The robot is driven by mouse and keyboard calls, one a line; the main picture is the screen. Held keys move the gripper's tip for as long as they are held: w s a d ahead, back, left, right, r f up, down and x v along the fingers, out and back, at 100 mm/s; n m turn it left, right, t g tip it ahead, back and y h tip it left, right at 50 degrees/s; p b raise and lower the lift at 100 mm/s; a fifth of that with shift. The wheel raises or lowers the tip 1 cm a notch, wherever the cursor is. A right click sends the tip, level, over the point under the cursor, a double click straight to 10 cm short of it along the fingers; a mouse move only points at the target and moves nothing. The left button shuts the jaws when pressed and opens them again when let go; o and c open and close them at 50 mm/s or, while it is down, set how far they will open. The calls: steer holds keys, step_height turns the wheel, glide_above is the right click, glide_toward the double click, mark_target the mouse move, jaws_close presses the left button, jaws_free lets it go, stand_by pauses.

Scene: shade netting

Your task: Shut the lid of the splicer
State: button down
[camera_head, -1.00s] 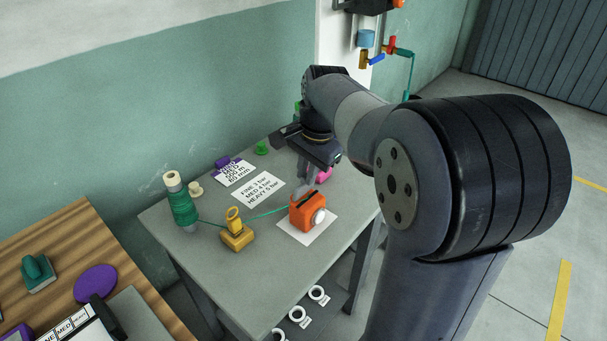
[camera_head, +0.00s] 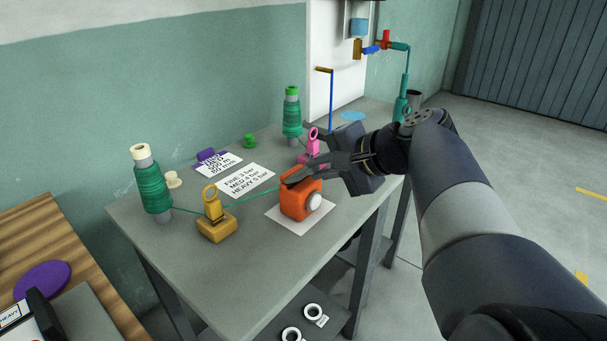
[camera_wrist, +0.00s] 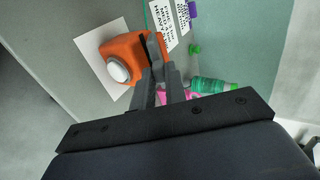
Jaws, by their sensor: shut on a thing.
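The splicer (camera_head: 297,204) is an orange box with a white round knob on its front, standing on a white sheet on the grey table. Its dark lid (camera_wrist: 152,47) shows as a thin strip at the fingers in the wrist view, partly hidden. My gripper (camera_head: 302,175) reaches in from the right, low across the splicer's top. Its fingers, also in the wrist view (camera_wrist: 158,78), are close together on the lid. How far the lid stands from the box is hard to tell. A green thread (camera_head: 255,194) runs to the splicer from the left.
A yellow thread guide (camera_head: 216,229) and a green bobbin (camera_head: 153,188) stand left of the splicer. A pink guide (camera_head: 313,143) and another green bobbin (camera_head: 292,116) stand behind my gripper. Printed cards (camera_head: 243,182) lie at the back. The table's front is clear.

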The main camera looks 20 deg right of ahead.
steer(key=f+t+b, duration=0.1)
steer(key=b, duration=0.2)
steer(key=f+t+y+b, duration=0.1)
steer(key=b, duration=0.2)
steer(key=s+f+t+y+b, duration=0.1)
steer(key=b, duration=0.2)
steer(key=shift+d+f, duration=0.2)
steer(key=shift+d, duration=0.15)
steer(key=f+t+y+b, duration=0.1)
steer(key=b, duration=0.3)
steer(key=shift+t, duration=0.4)
steer(key=shift+t+y+b, duration=0.3)
steer(key=shift+b, duration=0.9)
steer(key=c, duration=1.4)
jaws_free()
steer(key=shift+c, duration=0.2)
